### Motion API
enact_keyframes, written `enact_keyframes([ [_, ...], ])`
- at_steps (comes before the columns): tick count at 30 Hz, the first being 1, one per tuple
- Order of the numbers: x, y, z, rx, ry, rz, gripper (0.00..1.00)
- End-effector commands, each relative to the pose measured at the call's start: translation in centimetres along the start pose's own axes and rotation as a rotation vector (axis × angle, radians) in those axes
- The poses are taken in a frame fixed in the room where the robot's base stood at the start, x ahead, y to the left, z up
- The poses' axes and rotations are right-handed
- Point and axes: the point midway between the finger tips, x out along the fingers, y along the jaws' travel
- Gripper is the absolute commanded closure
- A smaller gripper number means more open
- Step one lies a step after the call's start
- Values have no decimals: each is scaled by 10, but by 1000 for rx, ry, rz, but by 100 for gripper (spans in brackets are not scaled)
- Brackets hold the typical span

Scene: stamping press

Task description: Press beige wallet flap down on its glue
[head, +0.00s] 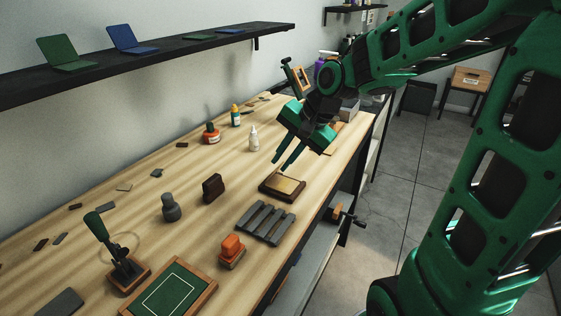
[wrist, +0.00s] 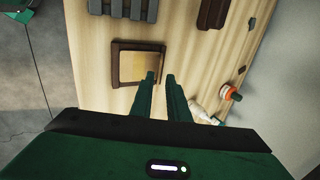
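A flat beige piece (head: 288,185), which looks like the wallet, lies in a dark brown wooden tray (head: 266,191) at the right edge of the bench. In the wrist view the beige piece (wrist: 138,66) fills most of the brown tray (wrist: 117,66). Its flap and glue are too small to tell apart. My gripper (head: 280,165) points down, just above and behind the tray in the head view. In the wrist view its fingertips (wrist: 161,74) lie over the tray's right edge. The fingers are a little apart with nothing between them.
A grey slatted rack (head: 266,222) and an orange stamp (head: 231,250) stand nearer me. A brown block (head: 213,188), a white bottle (head: 253,138) and an orange-capped jar (head: 211,134) stand left of the tray. A hand press (head: 120,260) and green mat (head: 170,289) are in front.

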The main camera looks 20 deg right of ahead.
Motion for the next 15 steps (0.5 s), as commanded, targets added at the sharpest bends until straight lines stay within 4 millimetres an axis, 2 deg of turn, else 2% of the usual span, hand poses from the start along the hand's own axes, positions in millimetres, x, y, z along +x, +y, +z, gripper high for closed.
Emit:
enact_keyframes([
  [15,-36,-5,0,0,1,-1,85],
])
